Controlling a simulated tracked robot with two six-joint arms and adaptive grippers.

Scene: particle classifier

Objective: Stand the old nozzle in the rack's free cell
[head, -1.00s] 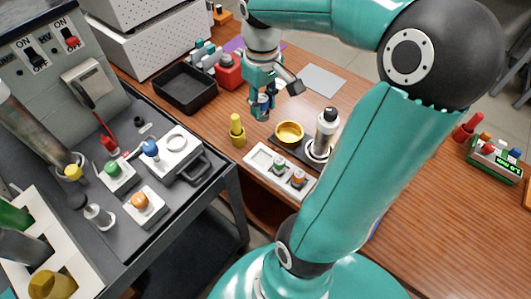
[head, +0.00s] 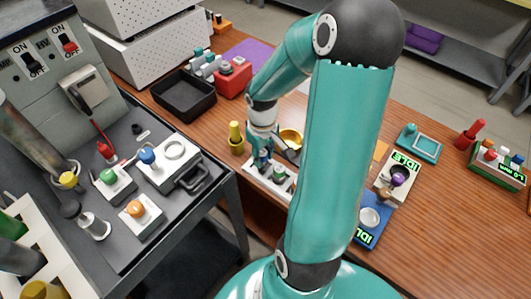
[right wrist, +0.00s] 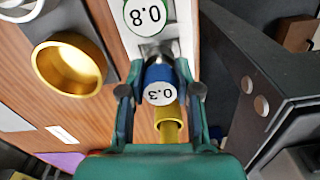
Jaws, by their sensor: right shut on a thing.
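My right gripper (head: 264,155) is shut on the old nozzle, a small piece with a blue cap marked 0.3 (right wrist: 158,92). It holds the nozzle at the left end of the white rack (head: 258,178); the rack also shows in the right wrist view (right wrist: 184,35). A green-capped nozzle marked 0.8 (right wrist: 148,12) stands in the rack beside it and shows in the head view (head: 279,172). The gripper covers the rack's left cell, and I cannot tell whether the nozzle's lower end is inside it. My arm hides the rack's right end. My left gripper is not in view.
A yellow bottle (head: 237,138) stands close to the left of my right gripper. A gold bowl (head: 290,138) is just behind the rack. A black tray (head: 184,95) and a red block (head: 233,78) lie farther back. The dark cart (head: 205,220) stands at the left.

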